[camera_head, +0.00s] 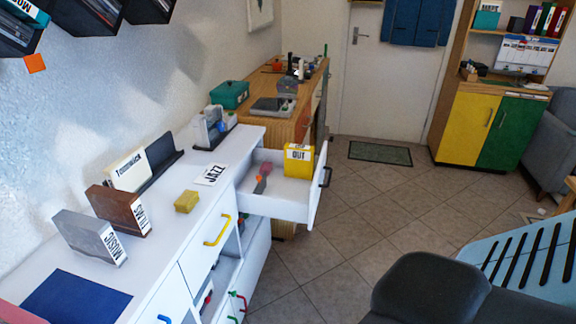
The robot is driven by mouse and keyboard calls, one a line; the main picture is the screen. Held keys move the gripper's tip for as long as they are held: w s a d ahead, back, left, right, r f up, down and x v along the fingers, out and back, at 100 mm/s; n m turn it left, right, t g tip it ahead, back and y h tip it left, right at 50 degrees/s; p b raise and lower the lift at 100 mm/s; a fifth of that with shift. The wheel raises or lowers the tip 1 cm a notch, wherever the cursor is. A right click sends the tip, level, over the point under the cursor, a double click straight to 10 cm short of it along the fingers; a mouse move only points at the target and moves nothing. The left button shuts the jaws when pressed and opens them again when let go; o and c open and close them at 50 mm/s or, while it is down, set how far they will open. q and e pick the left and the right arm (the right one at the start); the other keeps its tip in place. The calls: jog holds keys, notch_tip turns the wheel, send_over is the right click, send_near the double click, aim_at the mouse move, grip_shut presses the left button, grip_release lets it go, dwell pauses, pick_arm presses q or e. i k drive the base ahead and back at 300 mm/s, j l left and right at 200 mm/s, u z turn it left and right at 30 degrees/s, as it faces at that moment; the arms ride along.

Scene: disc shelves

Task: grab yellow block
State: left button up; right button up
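A small yellow block (187,201) lies on the white cabinet top (180,235), close to its front edge. A larger yellow box labelled "OUT" (298,161) stands in the open white drawer (280,207), farther back and to the right. Neither of my grippers is in view, so their state and distance from the block do not show.
A "JAZZ" card (211,175) lies behind the block. A brown box (118,210) and a grey box (89,237) stand to its left. The open drawer juts out over the tiled floor. A dark rounded seat-like shape (430,288) fills the lower right.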

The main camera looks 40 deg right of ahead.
aim_at(299, 160)
jog(key=z, duration=1.55)
